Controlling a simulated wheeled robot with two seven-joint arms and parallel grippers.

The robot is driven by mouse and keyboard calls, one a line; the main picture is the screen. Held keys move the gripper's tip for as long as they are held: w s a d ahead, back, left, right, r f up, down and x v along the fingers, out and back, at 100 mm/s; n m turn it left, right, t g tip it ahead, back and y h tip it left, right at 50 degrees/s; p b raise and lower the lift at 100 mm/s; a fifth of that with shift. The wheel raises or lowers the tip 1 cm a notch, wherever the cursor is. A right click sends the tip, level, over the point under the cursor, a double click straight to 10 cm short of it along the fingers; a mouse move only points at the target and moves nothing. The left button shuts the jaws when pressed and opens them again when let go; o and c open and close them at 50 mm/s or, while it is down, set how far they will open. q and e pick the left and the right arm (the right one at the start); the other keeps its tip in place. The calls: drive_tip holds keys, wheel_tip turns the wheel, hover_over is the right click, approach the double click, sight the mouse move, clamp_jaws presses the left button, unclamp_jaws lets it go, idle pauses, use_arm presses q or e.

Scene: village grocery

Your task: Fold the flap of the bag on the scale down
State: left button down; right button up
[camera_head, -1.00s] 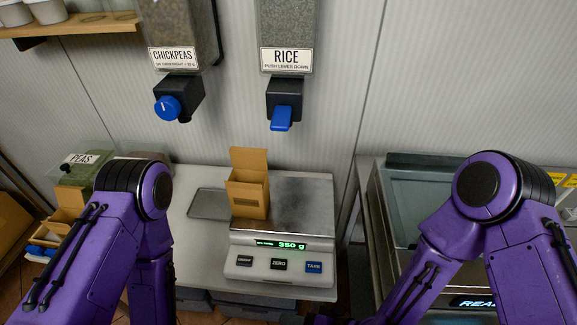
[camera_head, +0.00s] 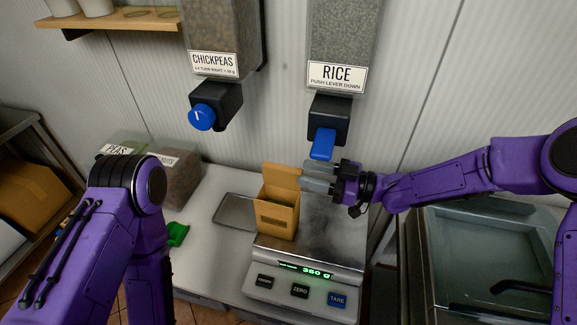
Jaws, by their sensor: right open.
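The brown cardboard bag (camera_head: 276,216) stands upright on the metal plate of the scale (camera_head: 331,232), toward its left side. Its flap (camera_head: 281,175) stands up at the back, and the top is open with dark contents just visible. Whether a fingertip touches the flap is unclear. My left arm shows at the left, but its gripper is out of view.
The rice dispenser (camera_head: 337,78) with its blue lever (camera_head: 323,144) hangs just above my right gripper. The chickpeas dispenser (camera_head: 212,64) is to its left. A flat metal tray (camera_head: 235,212) lies left of the scale. A glass-topped unit (camera_head: 487,255) stands at the right.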

sight(298, 170)
drive_tip(key=x, duration=0.1)
drive_tip(key=p+x, duration=0.1)
drive_tip(key=x, duration=0.1)
drive_tip(key=shift+w+a+f, duration=0.1)
drive_tip(key=shift+w+f, duration=0.05)
drive_tip(key=shift+w, duration=0.25)
drive_tip(key=shift+a, duration=0.2)
drive_tip(key=shift+s, duration=0.15)
